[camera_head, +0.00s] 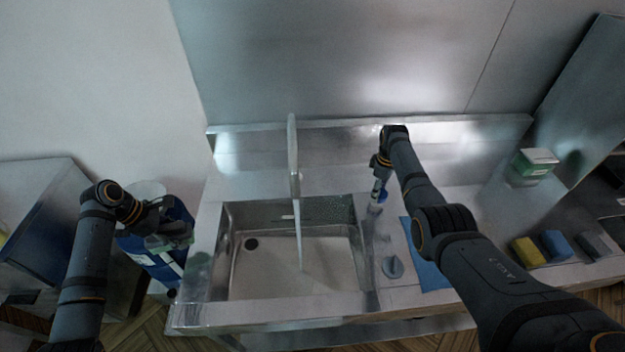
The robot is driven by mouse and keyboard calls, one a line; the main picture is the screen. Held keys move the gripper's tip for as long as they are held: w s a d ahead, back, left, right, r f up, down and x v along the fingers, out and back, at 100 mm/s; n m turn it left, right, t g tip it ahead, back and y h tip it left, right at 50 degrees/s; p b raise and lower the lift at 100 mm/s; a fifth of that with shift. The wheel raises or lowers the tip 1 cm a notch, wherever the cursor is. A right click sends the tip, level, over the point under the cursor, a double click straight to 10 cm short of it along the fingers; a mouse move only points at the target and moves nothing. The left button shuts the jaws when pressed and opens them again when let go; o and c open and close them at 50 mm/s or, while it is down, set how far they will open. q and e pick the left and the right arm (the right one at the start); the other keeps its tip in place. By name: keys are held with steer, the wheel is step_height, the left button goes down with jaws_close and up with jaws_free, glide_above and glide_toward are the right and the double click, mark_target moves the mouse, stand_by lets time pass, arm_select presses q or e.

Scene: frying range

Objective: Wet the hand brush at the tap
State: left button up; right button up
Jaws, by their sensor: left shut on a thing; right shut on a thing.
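The tap (294,150) stands at the back of the steel sink (300,290), and a thin pale line runs from it down over the basin. My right gripper (380,168) is shut on a small blue-and-white item (379,190) at the back of the counter, right of the sink. I cannot tell whether this item is the hand brush; the arm partly hides it. A grey-blue round object with a raised grip (392,267) lies on the counter right of the basin. My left gripper (172,232) is shut on a blue container (150,258) with a white label, left of the sink.
A blue mat (426,262) lies right of the sink, partly under my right arm. A yellow sponge (527,251), a blue sponge (555,245) and a grey block (594,246) lie at the right. A green-and-white box (534,166) stands behind them. The basin looks empty.

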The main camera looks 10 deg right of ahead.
arm_select(q)
steer(key=shift+r, duration=0.2)
arm_select(e)
steer(key=shift+a+n, duration=0.1)
steer(key=shift+n, duration=0.6)
arm_select(q)
steer(key=shift+w, duration=0.1)
arm_select(e)
steer(key=o, duration=1.1)
steer(key=shift+o, duration=0.2)
step_height(320, 180, up, 12)
steer(key=shift+f, duration=0.1)
